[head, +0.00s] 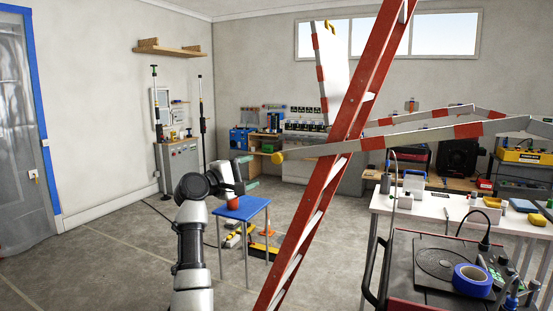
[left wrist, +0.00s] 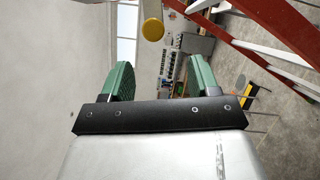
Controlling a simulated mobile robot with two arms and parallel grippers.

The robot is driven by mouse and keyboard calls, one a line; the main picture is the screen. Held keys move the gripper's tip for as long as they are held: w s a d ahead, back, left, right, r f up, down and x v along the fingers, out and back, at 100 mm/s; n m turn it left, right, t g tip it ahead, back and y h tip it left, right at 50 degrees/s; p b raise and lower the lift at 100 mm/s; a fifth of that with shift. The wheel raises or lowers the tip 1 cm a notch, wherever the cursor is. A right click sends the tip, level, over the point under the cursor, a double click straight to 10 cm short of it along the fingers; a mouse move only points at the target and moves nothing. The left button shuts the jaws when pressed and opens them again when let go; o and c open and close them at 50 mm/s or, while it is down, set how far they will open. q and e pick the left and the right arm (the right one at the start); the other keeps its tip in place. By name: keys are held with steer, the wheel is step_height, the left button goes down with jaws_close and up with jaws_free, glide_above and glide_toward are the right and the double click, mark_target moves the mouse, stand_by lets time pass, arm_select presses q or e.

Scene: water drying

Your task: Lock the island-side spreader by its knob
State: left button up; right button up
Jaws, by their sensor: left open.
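A red ladder rail (head: 345,140) leans across the middle of the head view. A red-and-white striped bar (head: 400,138) crosses it and ends on the left in a round yellow knob (head: 278,157). Another striped bar (head: 320,70) stands nearly upright, with a small yellow piece (head: 330,27) at its top. I cannot tell which bar is the island-side spreader. My left gripper (head: 252,171) is open and empty, left of the lower knob. In the left wrist view a yellow knob (left wrist: 152,30) shows beyond the open green fingers (left wrist: 160,62), apart from them.
A blue-topped stool (head: 242,209) with an orange-red item stands below my left gripper. A white table (head: 460,212) with tools is at the right, and a cart with a blue tape roll (head: 473,279) is in front. Floor at the left is clear.

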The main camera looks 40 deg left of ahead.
mark_target(275, 160)
arm_select(q)
steer(key=w+p, duration=0.1)
steer(key=w, duration=0.2)
steer(key=w+r+p, duration=0.1)
steer(key=w, duration=0.2)
steer(key=w+p, duration=0.1)
steer(key=w, duration=0.2)
steer(key=shift+w+d+r, duration=0.25)
steer(key=shift+d+r, duration=0.1)
steer(key=shift+r, duration=0.05)
steer(key=shift+w+d+f+p, duration=0.1)
steer(key=shift+w+p, duration=0.25)
steer(key=shift+w, duration=0.15)
arm_select(e)
steer(key=shift+a+r, duration=0.25)
steer(key=shift+r, duration=0.7)
steer(key=shift+a+r, duration=0.25)
steer(key=shift+r, duration=0.65)
